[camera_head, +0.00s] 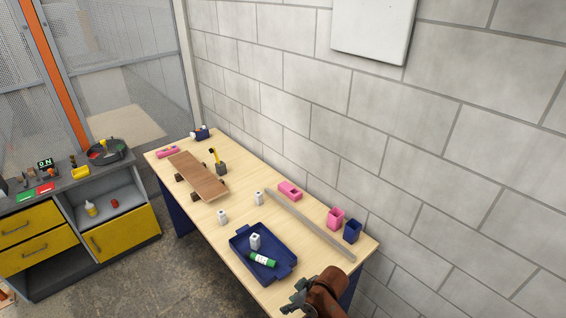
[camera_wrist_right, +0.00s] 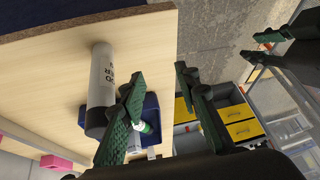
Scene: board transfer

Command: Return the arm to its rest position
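My right gripper (camera_head: 300,292) is at the near right end of the wooden table, at the bottom of the head view. In the right wrist view its two green fingers (camera_wrist_right: 158,78) are spread apart with nothing between them. A white and dark cylinder with lettering (camera_wrist_right: 103,85) stands on the table beside one finger; I cannot tell whether they touch.
A yellow-drawer cabinet (camera_head: 125,235) stands left.

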